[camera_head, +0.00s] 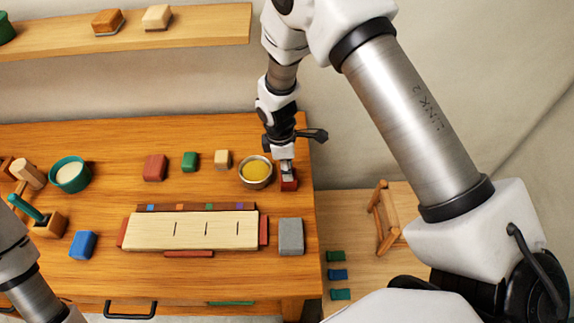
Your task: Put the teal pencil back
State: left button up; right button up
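A teal rod that looks like the teal pencil (25,207) is at the left of the table. It leans to the left, with its lower end at a wooden block-like holder (55,228); I cannot tell how deep it sits. My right gripper (287,172) points down at the table's right side, just at a small red block (289,185), far from the pencil. Whether its fingers are open or shut on the block is unclear. My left arm enters at the lower left, but its gripper is not visible.
A long pale board (150,231) with slots lies mid-table. A bowl of yellow (257,172), a teal bowl (71,174), a grey block (291,237), a blue block (83,245) and a red block (154,168) stand around it. A wooden shelf (200,25) hangs behind.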

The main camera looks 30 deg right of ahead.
notch_tip(320, 180, up, 12)
jog(key=a, duration=0.1)
jog(key=shift+w, duration=0.35)
